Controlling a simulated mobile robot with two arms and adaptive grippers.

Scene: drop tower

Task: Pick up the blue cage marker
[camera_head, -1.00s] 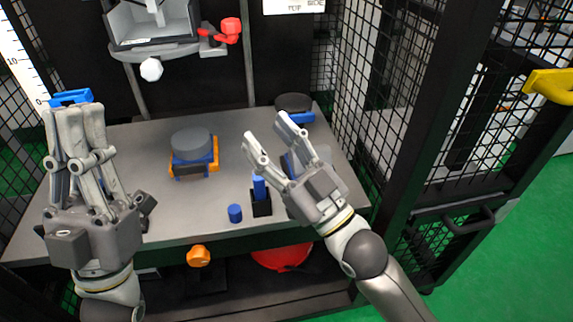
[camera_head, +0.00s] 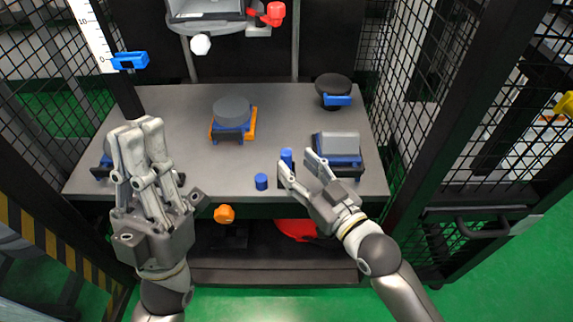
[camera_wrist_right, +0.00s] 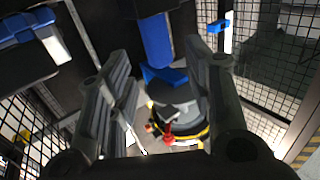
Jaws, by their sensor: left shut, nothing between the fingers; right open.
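A blue upright cylinder, which I take as the blue cage marker (camera_head: 287,154), stands in a small black holder near the front edge of the grey table (camera_head: 120,111). My right gripper (camera_head: 296,162) is open beside it, and one finger partly hides the marker and holder. In the right wrist view a blue cylinder (camera_wrist_right: 153,40) shows between and beyond the open fingers (camera_wrist_right: 160,75); contact cannot be told. A short blue cylinder (camera_head: 261,181) stands on the table to the left. My left gripper (camera_head: 138,127) is shut and empty at the table's left front.
A grey block on a blue base (camera_head: 338,146) sits close right of the right gripper. A grey disc on an orange and blue stand (camera_head: 232,113) is mid-table; a dark disc with a blue clamp (camera_head: 334,86) is behind. Black mesh walls flank the table.

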